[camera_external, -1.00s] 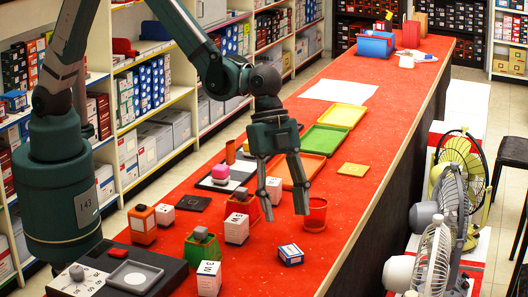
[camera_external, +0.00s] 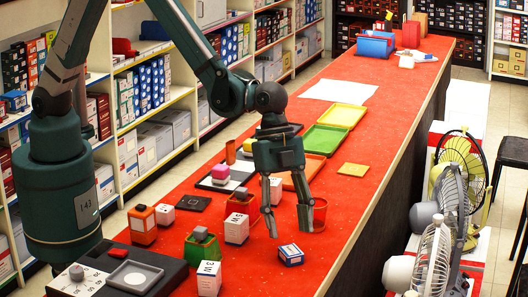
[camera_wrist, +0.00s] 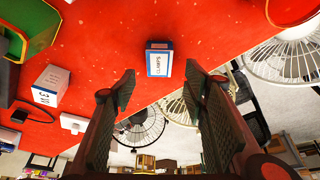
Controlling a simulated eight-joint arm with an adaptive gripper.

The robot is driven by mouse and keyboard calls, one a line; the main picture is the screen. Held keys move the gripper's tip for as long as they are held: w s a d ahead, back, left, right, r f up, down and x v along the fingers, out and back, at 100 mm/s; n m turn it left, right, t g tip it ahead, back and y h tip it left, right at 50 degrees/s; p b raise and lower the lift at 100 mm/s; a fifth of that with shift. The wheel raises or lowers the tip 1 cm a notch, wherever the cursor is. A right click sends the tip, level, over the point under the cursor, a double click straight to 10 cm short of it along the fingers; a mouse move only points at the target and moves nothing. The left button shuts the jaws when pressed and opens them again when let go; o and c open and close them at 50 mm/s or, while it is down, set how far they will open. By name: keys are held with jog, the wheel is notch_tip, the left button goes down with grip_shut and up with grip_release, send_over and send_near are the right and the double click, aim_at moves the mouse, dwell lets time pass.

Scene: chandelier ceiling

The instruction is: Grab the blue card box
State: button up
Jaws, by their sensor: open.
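The blue card box (camera_external: 291,255) is a small blue and white box lying on the red counter (camera_external: 255,270), near its front right part. It also shows in the wrist view (camera_wrist: 159,59), above and between my fingers, with its printed white face visible. My gripper (camera_external: 288,224) is open and empty. Its fingers point down and hang close to the box, above and a little to the left of it in the external view. In the wrist view both fingertips (camera_wrist: 162,80) are spread apart, with the box beyond them and not touched.
A white box (camera_external: 237,228) stands left of my gripper and another (camera_external: 209,278) at the front. A red cup (camera_external: 318,214) stands close behind the fingers. A green bin (camera_external: 203,247) is at the left. Fans (camera_external: 436,250) stand beyond the counter's right edge.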

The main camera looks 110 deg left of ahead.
aim_at(293, 252)
jog(key=shift+f, duration=0.25)
jog(key=shift+w+d, duration=0.1)
jog(key=shift+b+x, duration=0.4)
jog(key=shift+x, duration=2.2)
jog(key=shift+d, duration=0.1)
jog(key=shift+r, duration=0.1)
jog(key=shift+c, duration=0.6)
jog(key=c, duration=0.9)
